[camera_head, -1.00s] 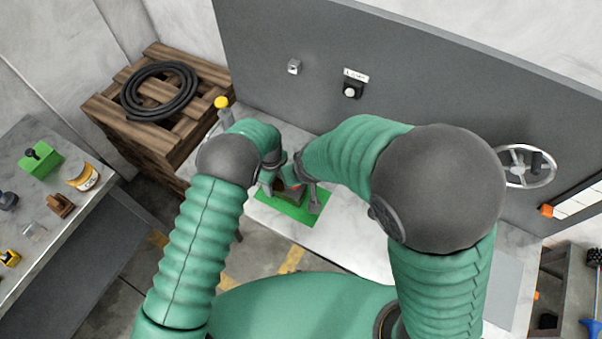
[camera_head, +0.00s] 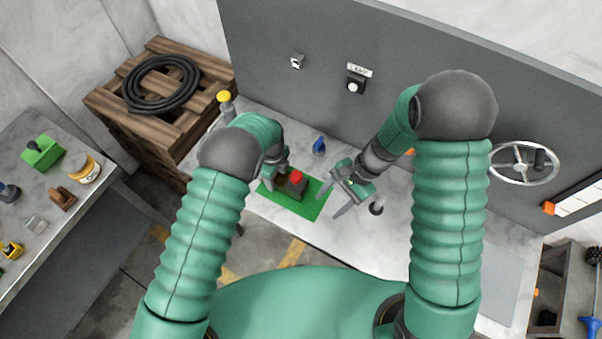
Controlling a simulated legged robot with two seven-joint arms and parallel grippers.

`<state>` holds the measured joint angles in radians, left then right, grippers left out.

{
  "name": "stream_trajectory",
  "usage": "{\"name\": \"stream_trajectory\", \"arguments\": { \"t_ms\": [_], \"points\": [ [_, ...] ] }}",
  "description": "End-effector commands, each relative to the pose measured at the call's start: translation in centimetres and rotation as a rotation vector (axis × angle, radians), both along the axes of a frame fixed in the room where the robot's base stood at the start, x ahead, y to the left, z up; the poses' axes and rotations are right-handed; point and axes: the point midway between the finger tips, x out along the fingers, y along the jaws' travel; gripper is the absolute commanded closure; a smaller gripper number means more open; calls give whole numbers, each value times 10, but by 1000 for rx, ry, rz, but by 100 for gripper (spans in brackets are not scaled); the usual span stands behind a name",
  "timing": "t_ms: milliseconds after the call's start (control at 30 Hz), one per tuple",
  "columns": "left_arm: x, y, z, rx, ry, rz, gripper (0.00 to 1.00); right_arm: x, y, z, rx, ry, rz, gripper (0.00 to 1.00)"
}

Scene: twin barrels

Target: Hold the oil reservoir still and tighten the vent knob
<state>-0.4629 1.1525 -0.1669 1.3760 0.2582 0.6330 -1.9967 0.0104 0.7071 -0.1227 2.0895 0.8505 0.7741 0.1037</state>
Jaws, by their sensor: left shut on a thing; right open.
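The oil reservoir (camera_head: 291,190) is a small dark brownish box on a green mat (camera_head: 311,207) on the pale bench. A red vent knob (camera_head: 296,177) sits on its top. My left gripper (camera_head: 277,184) is shut on the reservoir from its left side; its fingertips are partly hidden by the wrist. My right gripper (camera_head: 342,197) is open and empty, to the right of the reservoir and apart from the knob, over the mat's right edge.
A blue item (camera_head: 319,146) stands behind the mat, and a small dark round item (camera_head: 377,206) stands right of my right gripper. A grey panel with a handwheel (camera_head: 523,163) rises behind. A yellow-topped post (camera_head: 225,104) is at the bench's left end.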

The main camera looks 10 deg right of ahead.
Motion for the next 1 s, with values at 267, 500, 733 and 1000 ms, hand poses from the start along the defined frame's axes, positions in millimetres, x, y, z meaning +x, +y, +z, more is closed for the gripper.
{"name": "stream_trajectory", "arguments": {
  "t_ms": [267, 500, 733, 1000],
  "points": [
    [0, -1, 0, -1, -2, 0, 97, 48, -20, 16, 536, 229, -650, 45],
    [0, 0, 0, -2, -1, 0, 97, 69, -26, 24, 677, 248, -777, 45],
    [0, 1, 0, -3, 0, 0, 97, 81, 21, 5, 671, 249, -770, 45],
    [0, 1, 0, 0, 0, 0, 97, 96, 65, -16, 670, 246, -772, 45]
  ]
}}
